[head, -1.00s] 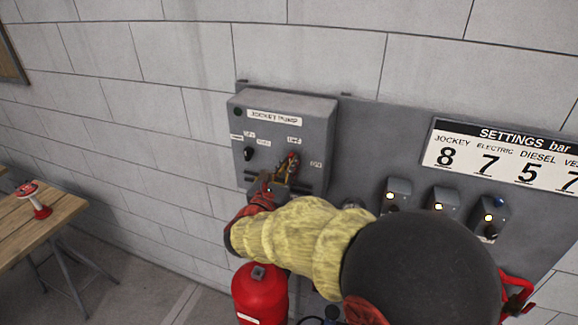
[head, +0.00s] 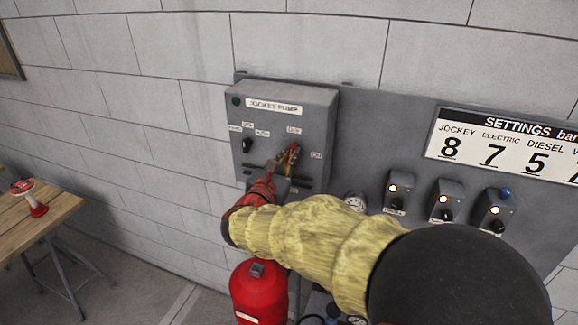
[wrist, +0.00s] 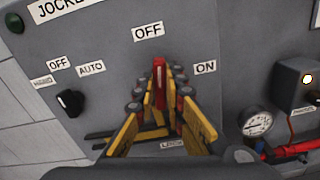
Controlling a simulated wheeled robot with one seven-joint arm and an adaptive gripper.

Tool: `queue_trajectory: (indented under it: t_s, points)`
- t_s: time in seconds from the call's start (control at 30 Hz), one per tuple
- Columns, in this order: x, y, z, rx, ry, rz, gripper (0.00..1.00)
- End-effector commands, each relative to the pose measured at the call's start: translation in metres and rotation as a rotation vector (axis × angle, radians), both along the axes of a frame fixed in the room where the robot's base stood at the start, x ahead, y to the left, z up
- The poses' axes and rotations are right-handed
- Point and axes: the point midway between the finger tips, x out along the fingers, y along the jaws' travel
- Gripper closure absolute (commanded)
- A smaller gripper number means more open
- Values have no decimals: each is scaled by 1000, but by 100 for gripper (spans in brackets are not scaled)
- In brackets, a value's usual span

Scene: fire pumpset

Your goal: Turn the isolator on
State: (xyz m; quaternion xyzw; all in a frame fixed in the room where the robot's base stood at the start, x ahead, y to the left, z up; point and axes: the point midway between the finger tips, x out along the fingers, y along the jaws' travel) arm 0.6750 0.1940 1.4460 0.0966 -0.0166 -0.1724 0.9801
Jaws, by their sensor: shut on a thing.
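The grey jockey pump box (head: 318,105) is on the wall panel. Its isolator handle is red (wrist: 159,72) and points up at the OFF label (wrist: 148,30) in the wrist view. The ON label (wrist: 205,67) is to its right. My gripper (wrist: 160,85) is shut on the red handle, with its yellow fingers on either side of it. In the head view my gripper (head: 284,160) reaches the right part of the box front, and the handle is mostly hidden by the fingers.
A black selector knob (wrist: 70,102) is left of the isolator. A pressure gauge (wrist: 257,122) and small switch boxes (head: 445,200) are to the right. A red extinguisher (head: 258,290) stands below the box. A wooden table (head: 50,215) is at the left.

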Motion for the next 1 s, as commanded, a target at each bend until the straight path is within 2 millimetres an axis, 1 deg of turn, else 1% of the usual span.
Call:
queue_trajectory:
  t_s: [0.03, 1.0]
  points:
    - [0, 0, -7, 38, -17, 0, 100]
    - [-2, -5, -12, 869, -318, 0, 100]
